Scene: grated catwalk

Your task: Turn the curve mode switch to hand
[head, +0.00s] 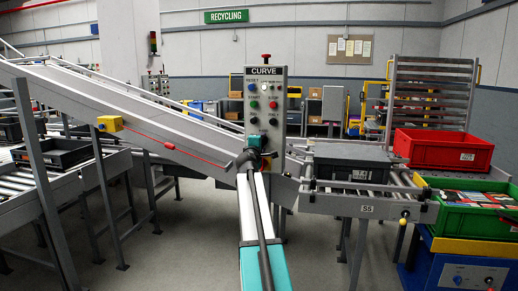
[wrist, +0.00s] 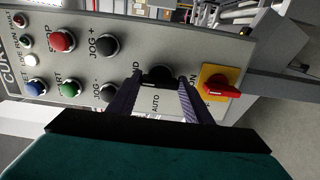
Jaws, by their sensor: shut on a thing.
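The curve mode switch (wrist: 158,74) is a black knob on the grey CURVE control panel (wrist: 72,20), seen sideways in the wrist view. My gripper (wrist: 156,84) is shut on the knob, with one dark finger on each side. The AUTO label shows between the fingers, and the end of a label reading "ND" shows left of the knob. The knob's pointer cannot be made out. In the head view, the panel (head: 282,108) stands upright at centre. My gripper (head: 254,146) is at its lower part and hides the switch there.
A red rotary handle (wrist: 222,90) on a yellow plate is close right of my gripper. Black jog buttons (wrist: 107,45), a red button (wrist: 62,40) and other buttons lie to the left. Conveyors (head: 180,125) flank the panel, with a red crate (head: 440,148) at right.

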